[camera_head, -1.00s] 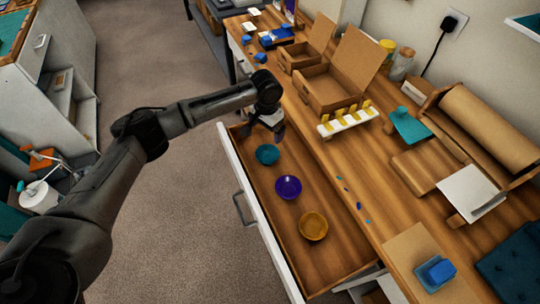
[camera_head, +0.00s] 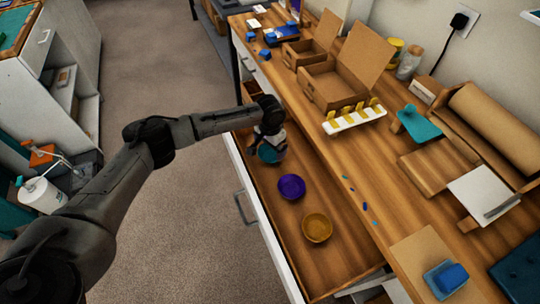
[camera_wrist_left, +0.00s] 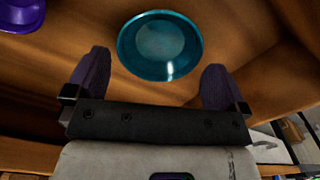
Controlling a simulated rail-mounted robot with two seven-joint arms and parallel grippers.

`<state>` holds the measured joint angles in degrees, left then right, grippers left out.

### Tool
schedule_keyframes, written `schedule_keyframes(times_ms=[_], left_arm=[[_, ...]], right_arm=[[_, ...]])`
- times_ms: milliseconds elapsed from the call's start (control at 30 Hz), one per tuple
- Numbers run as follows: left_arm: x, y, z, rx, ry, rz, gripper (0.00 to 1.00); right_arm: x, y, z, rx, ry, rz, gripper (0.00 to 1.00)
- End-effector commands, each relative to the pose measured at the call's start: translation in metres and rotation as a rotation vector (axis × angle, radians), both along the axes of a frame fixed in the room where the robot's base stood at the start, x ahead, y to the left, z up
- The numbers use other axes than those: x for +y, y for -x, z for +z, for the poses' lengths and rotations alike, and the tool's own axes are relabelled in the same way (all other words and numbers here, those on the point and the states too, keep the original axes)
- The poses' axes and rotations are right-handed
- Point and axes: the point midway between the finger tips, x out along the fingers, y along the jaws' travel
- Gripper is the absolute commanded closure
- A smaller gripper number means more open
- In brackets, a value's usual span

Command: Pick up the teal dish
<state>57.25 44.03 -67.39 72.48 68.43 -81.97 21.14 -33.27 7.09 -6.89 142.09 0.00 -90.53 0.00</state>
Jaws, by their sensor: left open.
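The teal dish (camera_head: 272,154) is a small round bowl in the open wooden drawer (camera_head: 285,245). It is the farthest of three bowls there. My left gripper (camera_head: 268,146) is right over the dish and hides part of it in the head view. In the left wrist view the dish (camera_wrist_left: 160,46) lies just beyond the two spread fingers (camera_wrist_left: 154,80), between their lines. The fingers are open and hold nothing. I cannot tell whether either finger touches the rim. My right gripper is not in view.
A purple bowl (camera_head: 291,187) and an amber bowl (camera_head: 317,228) sit nearer in the drawer. The drawer's white front (camera_head: 262,220) edges the left side. The worktop (camera_head: 370,190) on the right holds cardboard boxes (camera_head: 335,85) and a white rack (camera_head: 354,118).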

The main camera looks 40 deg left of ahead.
Motion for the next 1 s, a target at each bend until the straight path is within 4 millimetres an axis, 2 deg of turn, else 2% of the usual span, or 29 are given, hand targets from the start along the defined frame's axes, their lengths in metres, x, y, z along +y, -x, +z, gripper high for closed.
schedule_keyframes(times_ms=[33,200,433,800,1000], left_arm=[[0.0,0.001,-0.011,0.001,-0.001,0.0,0.0],[0.0,0.001,-0.028,0.001,0.0,0.001,0.0],[0.0,0.001,-0.029,0.0,0.0,0.001,0.0],[0.0,0.001,-0.028,0.0,0.0,0.0,0.33],[0.0,0.001,-0.028,0.0,0.0,0.0,0.33]], right_arm=[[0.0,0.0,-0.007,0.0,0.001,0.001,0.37],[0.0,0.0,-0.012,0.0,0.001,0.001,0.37],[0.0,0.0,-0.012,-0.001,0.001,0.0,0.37],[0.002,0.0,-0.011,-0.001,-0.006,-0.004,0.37],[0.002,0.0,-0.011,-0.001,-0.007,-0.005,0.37]])
